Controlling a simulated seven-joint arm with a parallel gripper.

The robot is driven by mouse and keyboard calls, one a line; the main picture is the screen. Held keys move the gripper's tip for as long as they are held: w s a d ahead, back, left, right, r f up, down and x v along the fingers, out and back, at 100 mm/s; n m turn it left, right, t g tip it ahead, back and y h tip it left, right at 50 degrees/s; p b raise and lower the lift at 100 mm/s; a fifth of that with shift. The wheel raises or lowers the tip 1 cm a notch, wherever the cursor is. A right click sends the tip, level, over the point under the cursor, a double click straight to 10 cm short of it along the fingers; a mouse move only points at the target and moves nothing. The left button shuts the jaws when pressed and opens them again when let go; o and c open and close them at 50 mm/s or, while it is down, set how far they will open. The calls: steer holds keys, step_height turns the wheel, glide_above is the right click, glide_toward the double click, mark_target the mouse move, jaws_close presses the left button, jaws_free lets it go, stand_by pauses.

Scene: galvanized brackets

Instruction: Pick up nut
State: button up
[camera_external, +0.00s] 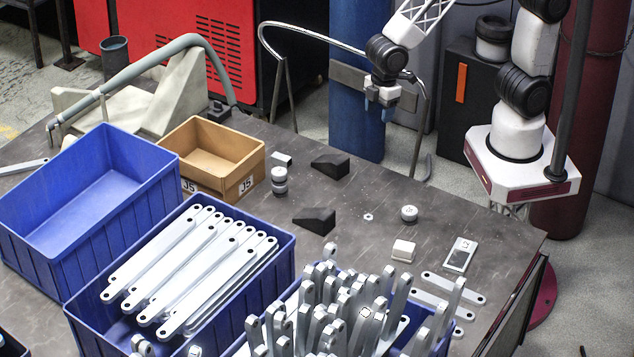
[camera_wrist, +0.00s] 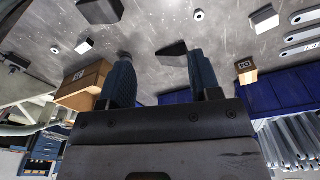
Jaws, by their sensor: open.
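The nut (camera_external: 368,216) is a small, light hexagonal ring lying flat on the dark table, right of the nearer black wedge. A small light ring that appears to be the nut (camera_wrist: 198,15) shows near the top of the wrist view, beyond my fingers. My gripper (camera_external: 378,109) is open and empty, raised well above the table's far side and apart from the nut. In the wrist view its two dark fingers (camera_wrist: 162,75) stand wide apart. Nothing hides the nut in either view.
Black wedges (camera_external: 315,220) (camera_external: 330,167), a round metal piece (camera_external: 408,213) and a pale block (camera_external: 403,250) stand around the nut. Blue bins (camera_external: 100,230) and a cardboard box (camera_external: 215,150) lie left. Upright brackets (camera_external: 345,310) crowd the front. Bare table surrounds the nut.

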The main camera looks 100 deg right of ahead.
steer(key=w+a+f+n, duration=0.2)
steer(key=w+a+f, duration=0.2)
steer(key=a+f, duration=0.3)
steer(key=n+g, duration=0.1)
steer(key=n, duration=0.1)
glide_toward(367, 220)
steer(key=shift+w+d+f, duration=0.2)
steer(key=shift+d+f, duration=0.1)
steer(key=shift+d, duration=0.05)
steer(key=shift+f+m, duration=0.1)
steer(key=shift+m, duration=0.2)
steer(key=shift+f, duration=1.2)
steer(key=shift+s+f, duration=0.15)
steer(key=shift+f, duration=1.15)
steer(key=shift+s+f, duration=0.15)
steer(key=shift+f, duration=1.15)
steer(key=c, duration=1)
